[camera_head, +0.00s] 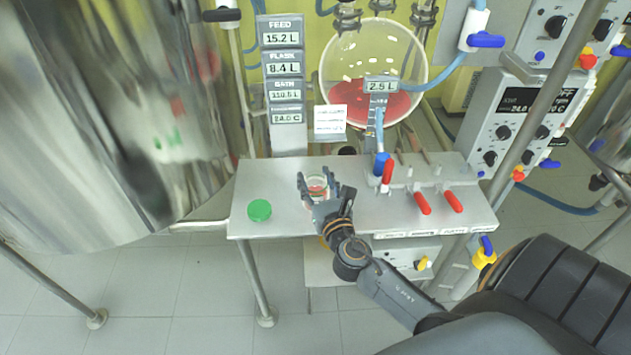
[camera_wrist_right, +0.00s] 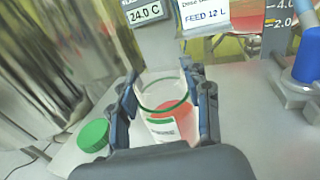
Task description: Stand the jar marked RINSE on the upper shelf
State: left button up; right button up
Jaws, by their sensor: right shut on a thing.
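My right gripper (camera_head: 313,179) is shut on a clear open jar (camera_head: 317,183) at the steel bench top (camera_head: 285,178). In the right wrist view the jar (camera_wrist_right: 168,116) stands between the two dark fingers, with a green rim, red contents and a white label with a green band. The label's writing is too small to read. I cannot tell whether the jar's base touches the bench. A green lid (camera_head: 259,210) lies on the bench, left of the jar; it also shows in the right wrist view (camera_wrist_right: 93,135). My left gripper is not in view.
A round glass flask (camera_head: 350,70) with red liquid hangs behind the bench. Red-handled valves (camera_head: 422,203) and a blue-capped fitting (camera_head: 380,164) stand right of the jar. A display column (camera_head: 284,90) rises behind. A large steel vessel (camera_head: 100,120) fills the left.

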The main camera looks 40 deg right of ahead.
jog(key=shift+f, duration=0.15)
jog(key=o, duration=1.3)
jog(key=shift+r, duration=0.35)
jog(key=b+v, duration=0.2)
jog(key=v, duration=1)
jog(key=shift+b, duration=0.35)
jog(key=shift+f, duration=0.1)
